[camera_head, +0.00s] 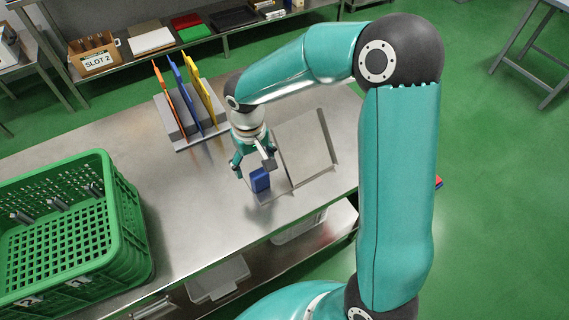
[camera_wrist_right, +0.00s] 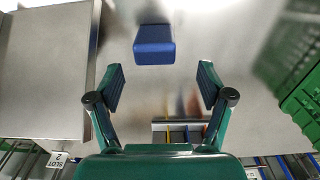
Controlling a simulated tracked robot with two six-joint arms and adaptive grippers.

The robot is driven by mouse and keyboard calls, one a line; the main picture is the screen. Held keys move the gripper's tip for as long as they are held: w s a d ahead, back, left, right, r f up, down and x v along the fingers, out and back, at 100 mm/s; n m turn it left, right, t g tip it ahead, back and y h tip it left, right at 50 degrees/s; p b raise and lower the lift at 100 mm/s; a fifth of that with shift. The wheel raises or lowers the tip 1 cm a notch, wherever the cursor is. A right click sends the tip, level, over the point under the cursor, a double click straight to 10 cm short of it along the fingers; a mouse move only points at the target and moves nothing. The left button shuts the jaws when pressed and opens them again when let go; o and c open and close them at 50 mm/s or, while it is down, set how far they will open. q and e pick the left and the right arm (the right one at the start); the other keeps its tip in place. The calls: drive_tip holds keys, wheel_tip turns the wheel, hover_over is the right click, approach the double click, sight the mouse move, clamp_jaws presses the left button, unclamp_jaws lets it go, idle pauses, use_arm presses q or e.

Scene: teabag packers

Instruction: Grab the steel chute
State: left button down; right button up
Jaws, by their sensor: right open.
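A flat steel piece with a raised rim (camera_head: 328,140), which looks like the steel chute, lies on the steel table right of my right gripper. It also shows at the left of the right wrist view (camera_wrist_right: 45,75). A blue block (camera_head: 260,181) stands beside its left side; I cannot tell whether the two are joined. My right gripper (camera_head: 253,163) points down just behind the block. In the right wrist view, its fingers (camera_wrist_right: 161,82) are spread and empty, with the blue block (camera_wrist_right: 154,46) beyond the fingertips. My left gripper is not in view.
A rack (camera_head: 181,118) with orange, blue and yellow upright plates stands behind my right gripper. A green crate (camera_head: 133,225) holding metal pieces stands at the left. The steel table (camera_head: 190,205) is bare between them.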

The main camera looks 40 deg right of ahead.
sight(258, 172)
drive_tip(key=f, duration=0.3)
drive_tip(key=shift+s+d+f+p, duration=0.25)
drive_tip(key=shift+s+f+p, duration=0.05)
drive_tip(key=shift+s+p, duration=0.05)
drive_tip(key=shift+f, duration=0.4)
drive_tip(key=shift+w, duration=0.1)
drive_tip(key=c, duration=1.5)
drive_tip(key=shift+r, duration=0.1)
